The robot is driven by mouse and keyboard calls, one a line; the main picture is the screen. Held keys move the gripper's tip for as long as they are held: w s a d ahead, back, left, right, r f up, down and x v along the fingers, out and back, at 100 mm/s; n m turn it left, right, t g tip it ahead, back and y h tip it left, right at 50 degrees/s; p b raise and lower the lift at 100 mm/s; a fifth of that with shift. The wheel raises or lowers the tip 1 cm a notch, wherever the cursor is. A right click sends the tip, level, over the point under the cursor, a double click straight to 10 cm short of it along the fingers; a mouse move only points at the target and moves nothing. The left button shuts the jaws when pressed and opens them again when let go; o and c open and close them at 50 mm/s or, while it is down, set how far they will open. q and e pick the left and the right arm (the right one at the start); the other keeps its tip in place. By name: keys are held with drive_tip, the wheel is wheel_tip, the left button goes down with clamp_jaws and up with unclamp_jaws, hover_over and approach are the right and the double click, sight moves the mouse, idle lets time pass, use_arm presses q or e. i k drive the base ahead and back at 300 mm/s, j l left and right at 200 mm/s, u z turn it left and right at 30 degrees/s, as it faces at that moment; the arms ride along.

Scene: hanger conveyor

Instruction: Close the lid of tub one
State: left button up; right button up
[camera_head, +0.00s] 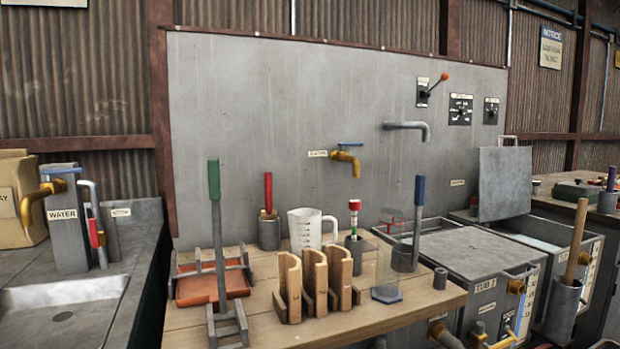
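Two grey metal tubs stand side by side at the right. The farther tub (588,262) is open, and pale liquid (533,243) shows inside. Its lid (505,183) stands upright at the back, with a handle on its top edge. I cannot read a number on this tub. Neither gripper is in view.
A wooden table (185,340) in front holds a white jug (307,230), wooden blocks (314,285), a red tray (212,287) and upright tools. A wooden-handled tool (575,242) in a grey holder (563,308) stands before the open tub. A sink (62,305) is at the left.

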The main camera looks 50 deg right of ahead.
sight(505, 172)
drive_tip(key=z, duration=2.55)
drive_tip(key=i+l+u, duration=0.2)
drive_tip(key=i, duration=0.25)
drive_tip(key=i+l+u, duration=0.15)
drive_tip(key=i+l, duration=0.15)
drive_tip(key=i, duration=0.1)
